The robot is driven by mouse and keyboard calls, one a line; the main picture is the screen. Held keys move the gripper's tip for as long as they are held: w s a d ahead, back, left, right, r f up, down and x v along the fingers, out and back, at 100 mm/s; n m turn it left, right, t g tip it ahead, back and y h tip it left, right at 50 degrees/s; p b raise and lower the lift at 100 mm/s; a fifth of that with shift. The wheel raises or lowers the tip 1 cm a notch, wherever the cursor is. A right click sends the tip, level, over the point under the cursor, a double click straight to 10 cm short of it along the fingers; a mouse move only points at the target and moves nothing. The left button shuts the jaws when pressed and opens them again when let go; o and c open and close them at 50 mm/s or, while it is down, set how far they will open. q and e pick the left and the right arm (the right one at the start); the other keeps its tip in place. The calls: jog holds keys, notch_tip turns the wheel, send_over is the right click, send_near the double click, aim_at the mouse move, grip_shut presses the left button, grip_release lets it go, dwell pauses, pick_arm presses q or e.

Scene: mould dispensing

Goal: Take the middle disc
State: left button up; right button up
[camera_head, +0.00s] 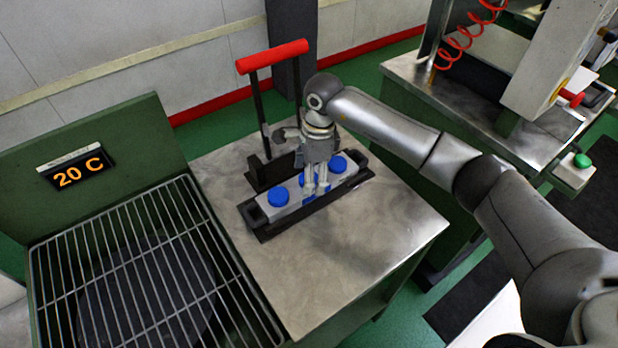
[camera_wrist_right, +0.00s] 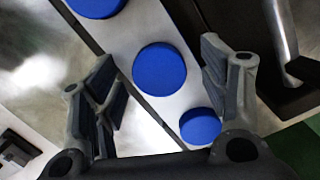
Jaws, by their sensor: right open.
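A pale mould bar (camera_head: 316,188) in a black holder (camera_head: 262,231) lies on the metal table and carries blue discs in a row. The left disc (camera_head: 278,197) and the right disc (camera_head: 338,164) show clearly in the head view. The middle disc is mostly hidden there by my right gripper (camera_head: 316,188). In the right wrist view the middle disc (camera_wrist_right: 159,69) lies between the two open fingers of my right gripper (camera_wrist_right: 162,88), with discs beyond it (camera_wrist_right: 96,5) and nearer (camera_wrist_right: 200,126). I cannot tell whether the fingers touch it. My left gripper is out of view.
A red-handled black frame (camera_head: 272,57) stands just behind the mould. The table's front right (camera_head: 380,235) is clear. A bench with a green button (camera_head: 582,160) stands at right.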

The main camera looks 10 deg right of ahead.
jog(key=shift+s, duration=0.1)
jog(key=c, duration=1.1)
